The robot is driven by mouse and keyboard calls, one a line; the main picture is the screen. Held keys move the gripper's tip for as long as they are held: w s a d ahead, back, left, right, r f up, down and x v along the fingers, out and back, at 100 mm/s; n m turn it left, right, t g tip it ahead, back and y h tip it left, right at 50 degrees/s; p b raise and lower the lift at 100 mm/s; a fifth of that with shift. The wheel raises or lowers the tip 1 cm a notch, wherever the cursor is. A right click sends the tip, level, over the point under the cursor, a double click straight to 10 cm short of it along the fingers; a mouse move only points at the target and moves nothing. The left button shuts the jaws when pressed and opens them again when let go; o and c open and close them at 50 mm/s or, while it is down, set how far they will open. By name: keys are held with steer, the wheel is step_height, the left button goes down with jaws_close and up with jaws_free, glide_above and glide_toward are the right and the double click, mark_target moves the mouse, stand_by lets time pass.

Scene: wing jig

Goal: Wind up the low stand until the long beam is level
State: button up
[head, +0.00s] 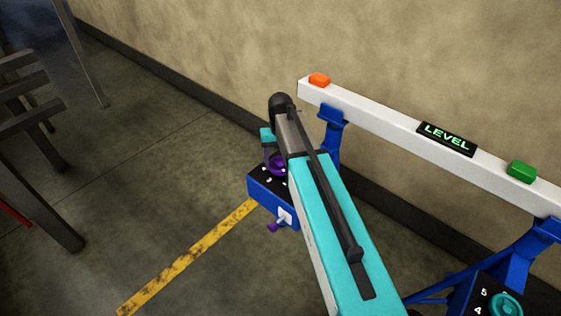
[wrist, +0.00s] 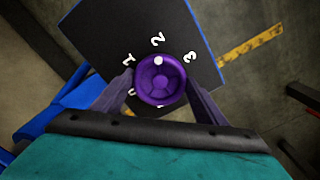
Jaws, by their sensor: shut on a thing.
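The long white beam (head: 385,129) lies across two blue stands along the wall in the head view. Its black display (head: 447,139) reads LEVEL in green letters. The left stand (head: 333,137) has a dark-topped box with a purple knob (head: 277,166). In the wrist view the purple knob (wrist: 159,84) has its white dot pointing at the 2. My gripper (wrist: 160,90) is shut on this knob, one finger on each side. The right stand (head: 518,258) has a teal knob (head: 505,307) beside the numbers 4 and 5, partly cut off.
An orange block (head: 319,79) and a green block (head: 521,172) sit on the beam. A white catch (head: 286,216) with a purple end is on the left box's side. A worn yellow line (head: 187,260) crosses the floor. Dark framing (head: 40,150) stands at the left, with open floor between.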

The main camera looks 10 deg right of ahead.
mark_target(280, 164)
steer(key=shift+w, duration=0.1)
steer(key=o, duration=1.1)
steer(key=shift+c, duration=0.2)
steer(key=shift+r, duration=0.15)
step_height(280, 164, up, 14)
steer(key=b, duration=0.2)
steer(key=shift+f, duration=0.2)
stand_by(0.4)
